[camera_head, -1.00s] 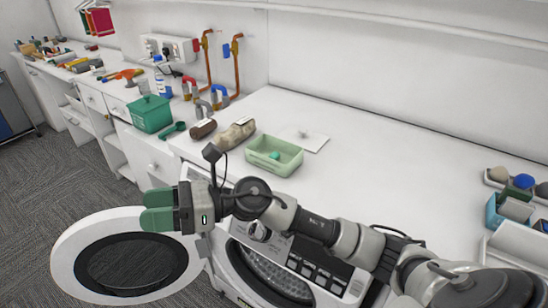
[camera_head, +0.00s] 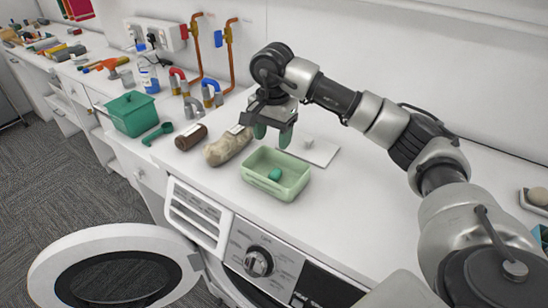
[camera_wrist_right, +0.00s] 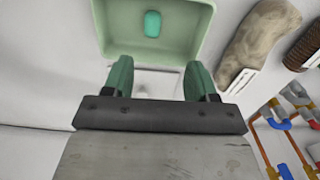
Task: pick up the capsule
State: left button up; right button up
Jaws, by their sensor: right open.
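The capsule (camera_head: 274,174) is a small teal-green rounded piece lying in a light green open tray (camera_head: 292,190) on the white counter. It also shows in the right wrist view (camera_wrist_right: 153,23), near the middle of the tray's floor. My right gripper (camera_head: 271,139) is open and empty, with its green fingers pointing down, above the counter at the tray's back edge. In the right wrist view the fingers (camera_wrist_right: 160,80) are spread apart, with the capsule beyond them toward the top. My left gripper is not in view.
A beige lumpy roll (camera_head: 228,148) and a brown cylinder (camera_head: 191,137) lie left of the tray. A white plate with a small block (camera_head: 318,150) lies behind it. Copper pipes (camera_head: 194,50) stand at the wall. An open washer door (camera_head: 110,265) juts out in front.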

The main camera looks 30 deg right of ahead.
aim_at(275, 178)
jog(key=f, duration=0.1)
jog(key=s+f+p, duration=0.1)
jog(key=f, duration=0.2)
jog(key=shift+s+a+f+p, duration=0.25)
jog(key=shift+a+f+p, duration=0.05)
jog(key=shift+p, duration=0.1)
jog(key=f+p, duration=0.2)
jog(key=f, duration=0.2)
jog(key=shift+d+f, duration=0.15)
jog(key=shift+d, duration=0.05)
jog(key=shift+f, duration=0.45)
jog(key=shift+c, duration=0.4)
jog(key=c, duration=0.9)
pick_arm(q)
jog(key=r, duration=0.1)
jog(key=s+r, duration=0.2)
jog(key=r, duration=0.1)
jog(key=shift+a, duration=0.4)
pick_arm(e)
jog(key=shift+r, duration=0.1)
